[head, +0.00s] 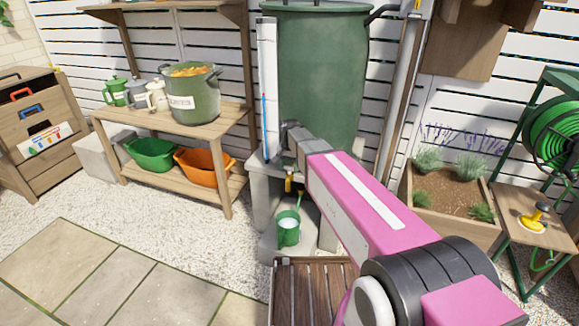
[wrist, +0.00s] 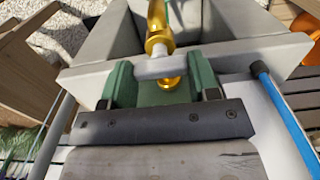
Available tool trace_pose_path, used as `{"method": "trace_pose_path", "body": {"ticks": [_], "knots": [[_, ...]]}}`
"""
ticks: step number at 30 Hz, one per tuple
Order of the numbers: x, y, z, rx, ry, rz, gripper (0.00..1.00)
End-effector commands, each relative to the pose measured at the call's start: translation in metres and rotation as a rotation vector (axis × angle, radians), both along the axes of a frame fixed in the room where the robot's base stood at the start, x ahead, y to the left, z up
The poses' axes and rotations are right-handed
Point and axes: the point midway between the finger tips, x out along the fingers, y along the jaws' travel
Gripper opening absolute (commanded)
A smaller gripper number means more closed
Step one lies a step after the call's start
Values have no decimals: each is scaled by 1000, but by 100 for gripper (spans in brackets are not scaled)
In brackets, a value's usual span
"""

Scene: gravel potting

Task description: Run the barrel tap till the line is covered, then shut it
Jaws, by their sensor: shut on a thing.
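The green barrel (head: 325,75) stands on a grey block stand (head: 258,190) against the white fence. Its brass tap (head: 289,184) shows below my gripper (head: 291,135) in the head view. In the wrist view the brass tap (wrist: 158,28) has a pale grey lever (wrist: 168,67), and my gripper (wrist: 162,88) is shut on this lever with its green fingers. A small green can (head: 289,230) stands under the tap, pale inside. I cannot make out a line in it, nor whether water runs. A white gauge board (head: 268,85) with a blue tube (head: 265,125) stands left of the barrel.
A wooden bench (head: 225,118) at left holds a large green pot (head: 193,95) and several small cans. Green (head: 150,154) and orange (head: 205,170) tubs sit on its lower shelf. A slatted wooden platform (head: 300,290) lies in front. A planter (head: 445,190) stands at right.

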Motion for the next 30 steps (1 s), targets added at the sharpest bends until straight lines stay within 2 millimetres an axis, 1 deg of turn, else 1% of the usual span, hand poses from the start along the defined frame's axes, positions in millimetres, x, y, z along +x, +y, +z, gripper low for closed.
{"method": "trace_pose_path", "body": {"ticks": [1,2,3,4,12,17,20,30], "knots": [[0,0,0,1,-1,-3,32],[0,0,0,1,-1,-3,65],[0,0,0,1,-1,-2,78],[0,0,0,1,-1,-2,81],[0,0,1,1,-1,-1,81],[0,0,10,0,-2,0,81],[0,0,23,1,-3,0,81],[0,0,79,1,-3,-1,81]]}}
